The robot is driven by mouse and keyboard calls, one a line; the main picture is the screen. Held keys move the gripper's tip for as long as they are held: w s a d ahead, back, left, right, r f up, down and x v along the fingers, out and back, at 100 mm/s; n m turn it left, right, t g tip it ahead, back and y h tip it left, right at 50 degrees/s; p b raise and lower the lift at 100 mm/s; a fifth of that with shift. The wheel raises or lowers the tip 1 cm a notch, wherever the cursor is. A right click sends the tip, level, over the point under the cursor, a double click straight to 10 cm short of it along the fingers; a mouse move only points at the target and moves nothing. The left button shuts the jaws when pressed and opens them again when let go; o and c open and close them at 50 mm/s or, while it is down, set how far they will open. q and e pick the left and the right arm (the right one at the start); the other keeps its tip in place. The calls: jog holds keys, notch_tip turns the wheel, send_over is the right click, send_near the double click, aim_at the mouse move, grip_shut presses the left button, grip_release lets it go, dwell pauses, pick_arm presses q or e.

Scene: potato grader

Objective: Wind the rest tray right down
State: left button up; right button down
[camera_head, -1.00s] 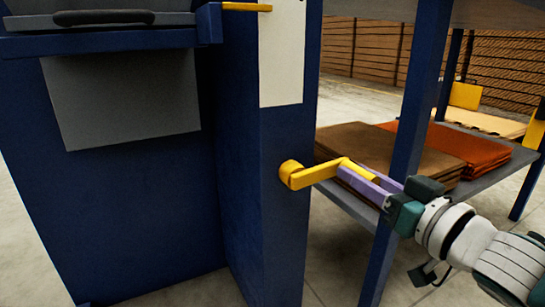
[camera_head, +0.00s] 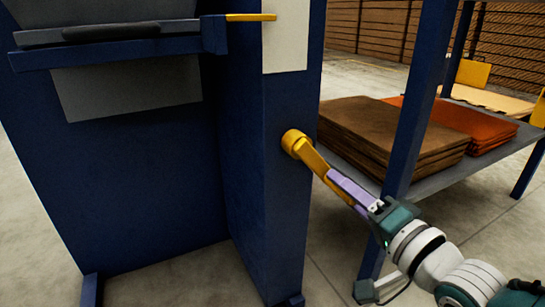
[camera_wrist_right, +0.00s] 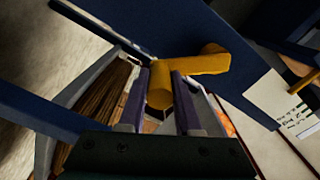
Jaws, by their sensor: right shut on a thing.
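The rest tray (camera_head: 110,58) is a dark slab on a blue bracket at the upper left of the head view. A yellow pointer (camera_head: 250,17) sticks out from its bracket across a white plate (camera_head: 285,40) on the blue post. A yellow crank (camera_head: 297,143) sits on the post's side, its arm slanting down to the right. My right gripper (camera_head: 338,180) is shut on the crank's handle. The wrist view shows the handle (camera_wrist_right: 160,92) between the purple fingers of my right gripper (camera_wrist_right: 162,84). My left gripper is out of view.
A blue-legged shelf (camera_head: 455,178) stands right of the post, carrying brown sacks (camera_head: 395,135) and orange sacks (camera_head: 465,120). One shelf leg (camera_head: 412,110) stands close to my right gripper. Bare floor shows below the tray and shelf.

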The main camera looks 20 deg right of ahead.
jog(key=shift+s+a+f+m+b, duration=0.1)
jog(key=shift+a+f+m+b, duration=0.2)
jog(key=shift+a+m, duration=0.85)
jog(key=shift+s+a+f+m+b, duration=0.15)
jog(key=shift+a+f+m, duration=0.4)
jog(key=shift+m, duration=0.95)
jog(key=shift+a+f+m+b, duration=0.25)
jog(key=shift+a+m, duration=0.7)
jog(key=shift+m, duration=0.4)
jog(key=c, duration=1)
grip_release()
jog(key=o, duration=0.4)
jog(key=shift+a+r, duration=0.1)
jog(key=shift+a, duration=0.05)
